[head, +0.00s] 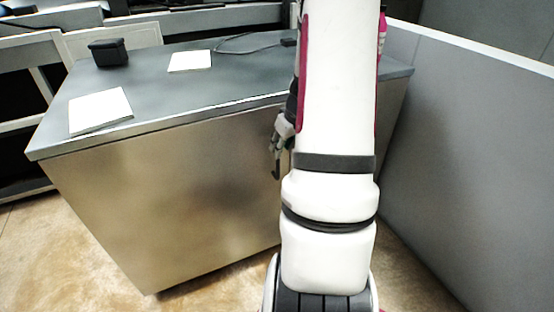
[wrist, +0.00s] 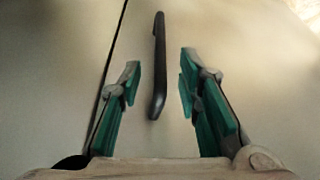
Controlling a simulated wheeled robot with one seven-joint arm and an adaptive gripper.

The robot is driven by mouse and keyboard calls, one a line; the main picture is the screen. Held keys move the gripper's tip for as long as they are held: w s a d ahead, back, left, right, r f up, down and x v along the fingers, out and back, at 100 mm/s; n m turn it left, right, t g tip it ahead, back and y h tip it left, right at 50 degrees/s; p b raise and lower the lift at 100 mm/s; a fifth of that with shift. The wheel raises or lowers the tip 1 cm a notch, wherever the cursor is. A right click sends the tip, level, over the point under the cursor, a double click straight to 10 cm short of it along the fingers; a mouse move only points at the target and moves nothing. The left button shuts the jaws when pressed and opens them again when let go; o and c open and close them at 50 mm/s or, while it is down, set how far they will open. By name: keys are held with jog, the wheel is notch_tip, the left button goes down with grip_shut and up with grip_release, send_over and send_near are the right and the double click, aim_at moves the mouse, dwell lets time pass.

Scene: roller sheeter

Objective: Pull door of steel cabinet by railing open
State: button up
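The steel cabinet (head: 170,190) has a brushed metal front and a grey top, in the middle of the head view. In the wrist view its door face (wrist: 235,50) fills the picture, with a dark vertical seam left of the handle. The railing (wrist: 158,70) is a black upright bar handle on the door. My gripper (wrist: 160,78) is open, with one green-padded finger on each side of the railing's lower part. I cannot tell how deep the fingers reach around it. In the head view my arm hides the railing and most of my gripper (head: 280,165).
White sheets (head: 100,108) and a black box (head: 108,52) lie on the cabinet top. A grey partition (head: 460,150) stands close on the right. Shelving (head: 30,85) is at the left. The tan floor (head: 70,255) at front left is clear.

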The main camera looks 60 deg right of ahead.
jog(key=b+x, duration=0.1)
jog(key=x, duration=0.5)
jog(key=shift+w, duration=0.1)
grip_shut()
